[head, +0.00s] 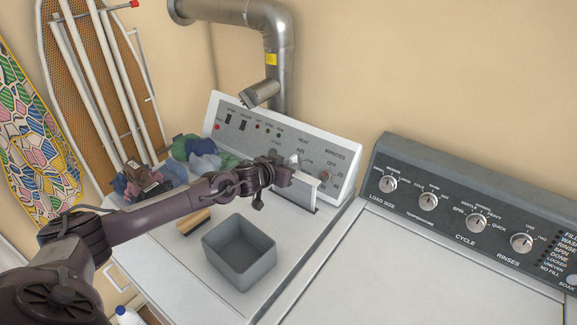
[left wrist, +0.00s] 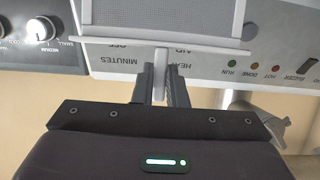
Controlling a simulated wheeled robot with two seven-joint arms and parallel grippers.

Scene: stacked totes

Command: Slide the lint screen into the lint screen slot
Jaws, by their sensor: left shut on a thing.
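The lint screen (head: 301,188) is a pale frame held upright over the back of the dryer top, in front of the control panel. In the left wrist view its grey mesh (left wrist: 185,18) and the pale bar with a handle show. My left gripper (head: 280,178) is shut on that handle, with its two dark fingers (left wrist: 160,88) on either side of it. A dark part of the lint screen slot (head: 316,210) shows at the screen's lower right end. I cannot tell whether the screen's lower edge is in the slot or just above it. My right gripper is out of view.
A grey open bin (head: 239,252) and a wooden brush (head: 194,221) stand on the dryer top. Crumpled clothes (head: 195,153) lie at its back left. The slanted dryer panel (head: 226,118) rises close behind the screen. A washer (head: 400,270) stands at right.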

